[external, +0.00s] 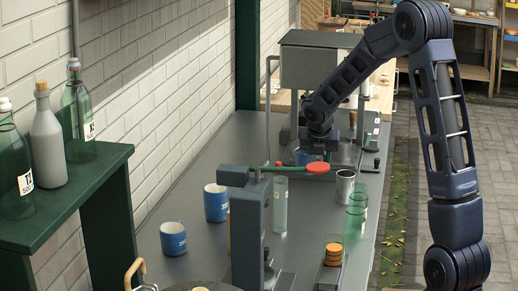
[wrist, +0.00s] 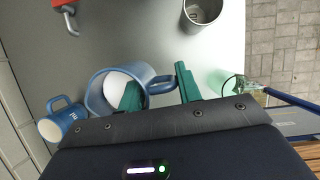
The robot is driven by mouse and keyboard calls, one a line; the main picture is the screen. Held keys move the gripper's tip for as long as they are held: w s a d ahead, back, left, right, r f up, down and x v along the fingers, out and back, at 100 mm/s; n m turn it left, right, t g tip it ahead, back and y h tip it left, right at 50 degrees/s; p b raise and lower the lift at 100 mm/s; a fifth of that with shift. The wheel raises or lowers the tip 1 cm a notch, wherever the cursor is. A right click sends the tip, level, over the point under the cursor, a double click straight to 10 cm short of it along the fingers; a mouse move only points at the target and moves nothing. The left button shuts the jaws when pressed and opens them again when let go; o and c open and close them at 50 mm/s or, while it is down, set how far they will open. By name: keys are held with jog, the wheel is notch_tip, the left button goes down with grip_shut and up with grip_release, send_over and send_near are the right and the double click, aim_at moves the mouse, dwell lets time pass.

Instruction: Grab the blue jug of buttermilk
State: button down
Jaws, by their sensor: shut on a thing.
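The blue jug (external: 302,157) stands on the grey counter towards its far end, partly hidden by my arm. In the wrist view the blue jug (wrist: 97,102) is open at the top with white buttermilk (wrist: 118,84) inside. Its handle points right. My gripper (wrist: 156,77) has its two green fingers on either side of the handle, shut on it. The left finger overlaps the jug's rim in the picture. In the external view my gripper (external: 320,150) is low over the counter beside the jug; its fingers are mostly hidden.
A smaller blue mug (wrist: 62,122) stands left of the jug. A metal cup (wrist: 203,10) and a greenish glass (wrist: 222,82) are nearby. In the external view, a green arm with a red disc (external: 318,168) stands in front. Blue mugs (external: 216,203) (external: 173,238) line the left.

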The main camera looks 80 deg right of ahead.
jog(key=shift+r, duration=3.05)
jog(key=shift+r, duration=0.15)
dwell(0.7)
